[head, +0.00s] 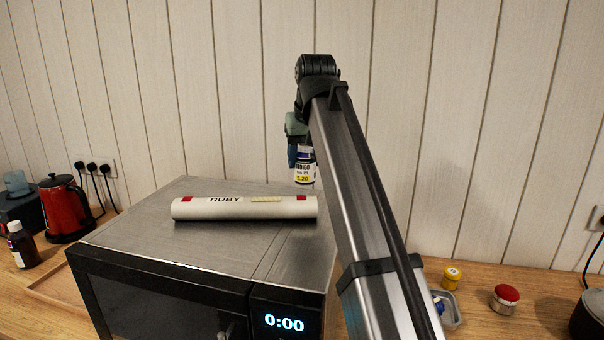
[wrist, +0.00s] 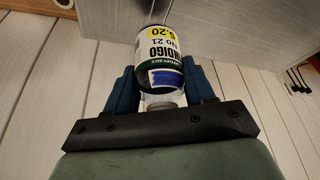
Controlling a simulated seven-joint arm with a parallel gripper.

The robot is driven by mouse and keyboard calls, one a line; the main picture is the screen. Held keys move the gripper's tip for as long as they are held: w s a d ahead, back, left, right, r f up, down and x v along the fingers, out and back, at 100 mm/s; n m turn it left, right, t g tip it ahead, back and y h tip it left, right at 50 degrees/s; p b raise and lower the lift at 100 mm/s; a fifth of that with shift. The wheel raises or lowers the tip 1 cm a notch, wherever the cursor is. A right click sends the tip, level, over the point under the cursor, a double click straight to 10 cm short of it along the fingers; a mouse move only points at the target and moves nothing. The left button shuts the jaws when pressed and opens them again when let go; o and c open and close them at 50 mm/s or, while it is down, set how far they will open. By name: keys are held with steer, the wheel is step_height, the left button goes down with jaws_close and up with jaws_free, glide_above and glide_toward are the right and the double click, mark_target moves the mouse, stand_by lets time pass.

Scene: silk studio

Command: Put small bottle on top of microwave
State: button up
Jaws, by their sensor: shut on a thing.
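A small bottle with a white, dark and yellow price label (head: 305,168) is held upright at my gripper (head: 296,150), at the back right of the microwave's top. In the wrist view the bottle (wrist: 160,62) sits between the two blue fingers of my gripper (wrist: 162,85), which are shut on it. The label reads INDIGO. The microwave (head: 150,235) stands on the counter with its display at 0:00. I cannot tell whether the bottle's base is above or beyond the microwave's edge. My arm hides part of the gripper in the head view.
A white roll marked RUBY (head: 245,207) lies across the microwave's top. A red kettle (head: 66,208) and a brown bottle (head: 21,245) stand at left. A yellow-lidded jar (head: 452,277), a grey tray (head: 451,312) and a red-topped jar (head: 505,298) are at right.

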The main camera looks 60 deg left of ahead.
mark_target(305, 171)
steer(key=shift+f, duration=1.9)
steer(key=shift+f, duration=0.15)
steer(key=o, duration=1.1)
steer(key=v, duration=1.2)
